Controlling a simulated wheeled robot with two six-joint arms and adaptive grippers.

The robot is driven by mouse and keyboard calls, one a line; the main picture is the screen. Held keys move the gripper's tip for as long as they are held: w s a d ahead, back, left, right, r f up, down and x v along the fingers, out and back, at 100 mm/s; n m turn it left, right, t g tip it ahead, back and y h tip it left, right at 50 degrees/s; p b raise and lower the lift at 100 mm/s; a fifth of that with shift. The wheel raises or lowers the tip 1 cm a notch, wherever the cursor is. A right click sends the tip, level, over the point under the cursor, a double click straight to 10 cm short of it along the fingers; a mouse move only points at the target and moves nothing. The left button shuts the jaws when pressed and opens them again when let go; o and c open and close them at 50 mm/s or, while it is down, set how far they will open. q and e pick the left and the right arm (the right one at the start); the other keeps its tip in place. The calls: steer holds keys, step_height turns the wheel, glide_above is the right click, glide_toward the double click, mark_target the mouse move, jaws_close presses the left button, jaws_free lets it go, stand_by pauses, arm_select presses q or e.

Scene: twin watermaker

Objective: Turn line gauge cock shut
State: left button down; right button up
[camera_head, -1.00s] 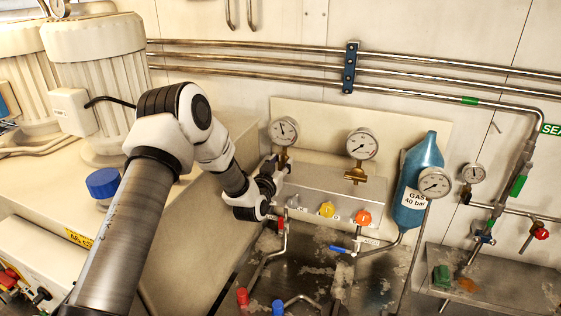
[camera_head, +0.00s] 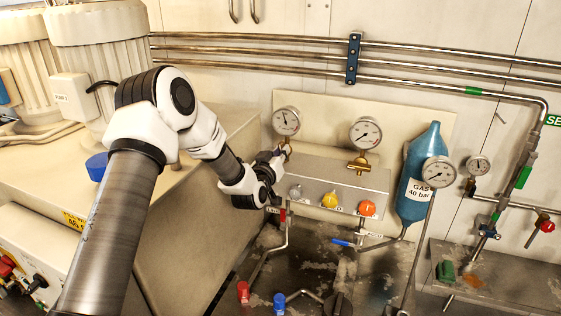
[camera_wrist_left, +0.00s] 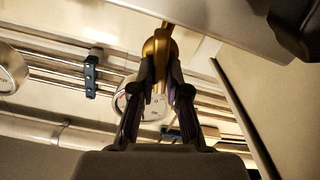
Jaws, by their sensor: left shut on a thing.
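The left line gauge (camera_head: 286,121) is a round white dial on the panel's back plate, above the steel box. My left gripper (camera_head: 279,158) is just below this gauge and covers its cock in the head view. In the left wrist view the two dark fingers (camera_wrist_left: 162,68) are shut on a brass cock (camera_wrist_left: 157,46). A white gauge dial (camera_wrist_left: 146,105) shows behind the fingers. The angle of the cock's handle is hidden by the fingers. My right gripper is not in view.
A second gauge (camera_head: 365,133) with a brass cock (camera_head: 359,164) is to the right. Grey, yellow (camera_head: 330,200) and orange (camera_head: 367,208) knobs line the box front (camera_head: 340,187). A blue gas bottle (camera_head: 420,175) stands further right. Pipes run close below my gripper.

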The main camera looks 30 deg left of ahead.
arm_select(q)
steer(key=n+b, duration=0.4)
steer(key=b, duration=0.1)
steer(key=n+b, duration=0.4)
steer(key=b, duration=0.2)
steer(key=f+n+b, duration=0.1)
steer(key=n+b, duration=0.4)
steer(key=b, duration=0.1)
steer(key=shift+a+f, duration=0.1)
steer(key=shift+a, duration=0.3)
steer(key=shift+r+n+b, duration=0.2)
steer(key=shift+n+b, duration=0.8)
steer(key=shift+b, duration=0.05)
steer(key=c, duration=1.3)
jaws_free()
steer(key=shift+o, duration=0.7)
steer(key=shift+w+d+f, duration=0.15)
steer(key=shift+w+d, duration=0.05)
steer(key=shift+w, duration=0.1)
steer(key=shift+s, duration=0.5)
steer(key=v, duration=1.1)
